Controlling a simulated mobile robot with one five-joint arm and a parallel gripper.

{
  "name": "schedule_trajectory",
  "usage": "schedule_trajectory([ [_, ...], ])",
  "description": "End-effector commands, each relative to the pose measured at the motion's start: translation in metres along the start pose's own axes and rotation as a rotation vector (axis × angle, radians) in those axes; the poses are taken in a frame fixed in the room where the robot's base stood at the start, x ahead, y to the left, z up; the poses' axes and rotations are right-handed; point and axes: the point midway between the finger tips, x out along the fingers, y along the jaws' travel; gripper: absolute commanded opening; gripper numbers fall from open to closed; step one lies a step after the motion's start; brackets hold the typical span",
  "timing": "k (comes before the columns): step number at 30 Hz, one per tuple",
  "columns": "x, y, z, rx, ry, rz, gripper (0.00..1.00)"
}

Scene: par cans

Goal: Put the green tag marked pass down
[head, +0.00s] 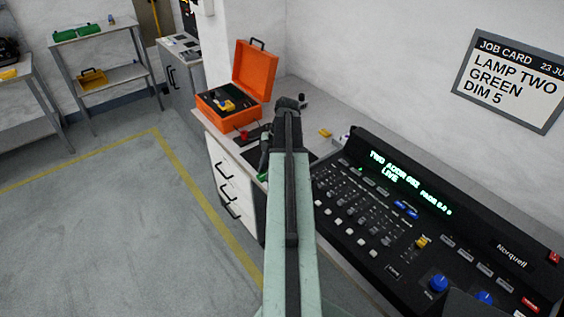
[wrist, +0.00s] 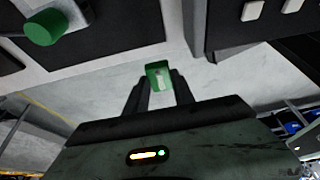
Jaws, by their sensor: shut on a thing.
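The green tag (wrist: 158,72) is between the fingertips of my gripper (wrist: 157,84) in the wrist view. My gripper is shut on it. A pale mark shows on the tag, but I cannot read it. In the head view a small bit of green (head: 262,177) shows beside my arm, low by the bench edge; my arm hides most of the gripper (head: 264,168). I cannot tell how far the tag is from the bench top.
An open orange case (head: 240,88) stands on the bench, with a small red thing (head: 243,134) before it. The black console (head: 400,215) fills the right. A small yellow block (head: 325,132) lies behind. A green round thing (wrist: 45,27) shows in the wrist view.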

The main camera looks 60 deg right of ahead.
Motion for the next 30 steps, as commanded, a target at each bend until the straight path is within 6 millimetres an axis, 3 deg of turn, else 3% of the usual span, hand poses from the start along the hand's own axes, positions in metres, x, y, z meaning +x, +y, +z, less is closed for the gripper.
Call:
schedule_trajectory([
  [6, -0.019, 0.015, 0.067, 0.005, 0.000, 0.002, 0.00],
  [12, -0.035, 0.023, 0.115, 0.004, -0.001, 0.002, 0.00],
  [21, -0.040, 0.024, 0.131, 0.003, -0.001, 0.002, 0.00],
  [24, -0.044, 0.027, 0.144, 0.005, -0.001, 0.002, 0.00],
  [27, -0.017, 0.025, 0.151, 0.002, -0.001, 0.002, 0.00],
  [30, -0.006, 0.025, 0.155, 0.002, -0.001, 0.002, 0.00],
])
